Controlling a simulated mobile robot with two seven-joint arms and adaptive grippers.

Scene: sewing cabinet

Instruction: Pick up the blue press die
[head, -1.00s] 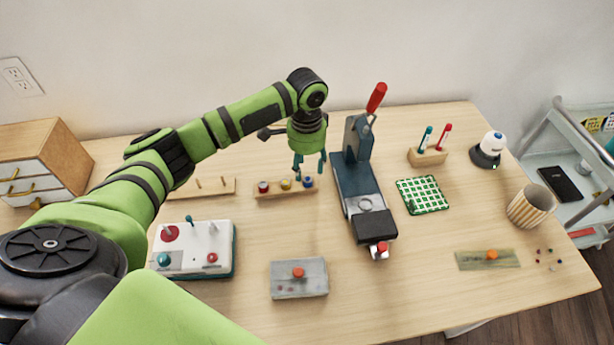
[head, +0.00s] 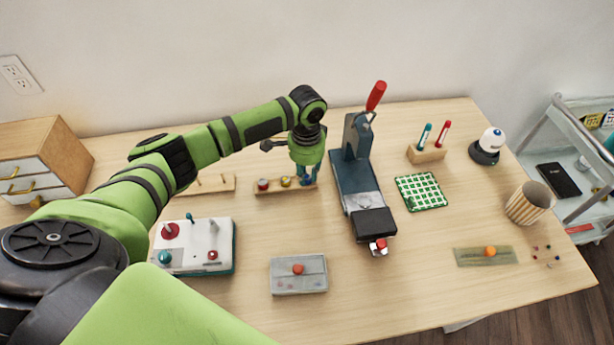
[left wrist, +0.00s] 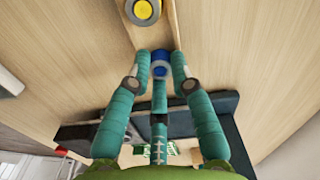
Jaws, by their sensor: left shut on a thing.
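The blue press die (left wrist: 160,69) sits at the end of the wooden die rack (left wrist: 177,32) in the left wrist view. My left gripper (head: 305,178) is down at the right end of that rack, and its teal fingers are shut on the blue die. In the head view the fingers mostly hide the blue die. The yellow die (head: 286,181) and the red die (head: 263,185) stand beside it on the rack. The yellow die also shows in the left wrist view (left wrist: 143,9). My right gripper is not in view.
The hand press (head: 356,175) with its red lever stands just right of my gripper. A pegged wooden board (head: 225,186) lies to the left, and a white control box (head: 193,245) is in front of it. A grey box (head: 298,284) with an orange knob lies nearer.

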